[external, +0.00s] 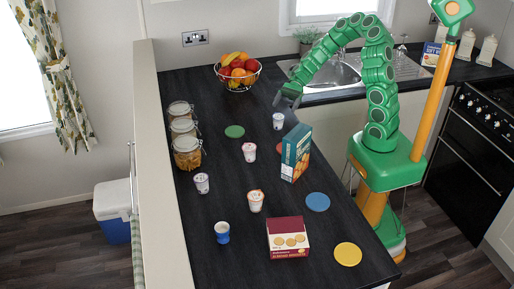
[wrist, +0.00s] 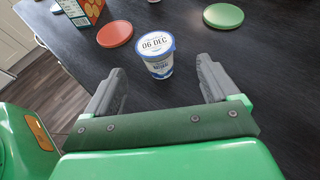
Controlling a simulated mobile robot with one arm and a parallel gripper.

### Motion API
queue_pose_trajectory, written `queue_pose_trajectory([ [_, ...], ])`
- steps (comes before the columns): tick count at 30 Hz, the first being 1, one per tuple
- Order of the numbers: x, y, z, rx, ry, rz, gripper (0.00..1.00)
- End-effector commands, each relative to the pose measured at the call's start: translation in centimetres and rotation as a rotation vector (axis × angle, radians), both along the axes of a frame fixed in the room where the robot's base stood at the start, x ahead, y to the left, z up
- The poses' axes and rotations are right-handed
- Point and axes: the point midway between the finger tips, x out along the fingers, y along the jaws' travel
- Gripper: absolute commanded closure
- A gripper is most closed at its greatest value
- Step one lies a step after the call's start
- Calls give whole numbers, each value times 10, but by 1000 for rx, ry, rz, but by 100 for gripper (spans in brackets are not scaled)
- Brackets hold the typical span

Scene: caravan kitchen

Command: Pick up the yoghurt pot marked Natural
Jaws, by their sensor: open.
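The yoghurt pot (wrist: 158,58) in the wrist view is white with a blue-edged lid that reads 06 DEC; its side label appears to read Natural. It stands upright on the dark worktop, just ahead of and between my open fingers, with a gap to each. My gripper (wrist: 160,68) is open and empty. In the external view my gripper (external: 284,98) is just behind and above a small white pot (external: 278,121), which appears to be the same one. Other yoghurt pots (external: 249,152), (external: 202,183) and (external: 256,200) stand nearer the camera; their labels are too small to read.
A blue carton (external: 295,152) and red biscuit box (external: 288,238) stand on the worktop. A red coaster (wrist: 115,34) and green coaster (wrist: 223,16) flank the pot.

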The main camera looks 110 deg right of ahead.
Motion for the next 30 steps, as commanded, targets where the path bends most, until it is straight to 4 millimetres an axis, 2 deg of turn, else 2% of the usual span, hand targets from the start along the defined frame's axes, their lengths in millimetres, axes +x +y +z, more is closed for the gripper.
queue_pose_trajectory([
  [3, 1, 0, -7, 0, 0, -1, 12],
  [17, 22, 22, -16, -2, -1, 0, 12],
  [24, 40, 48, -14, 2, -3, 5, 12],
  [30, 52, 58, -23, 0, -2, 2, 12],
])
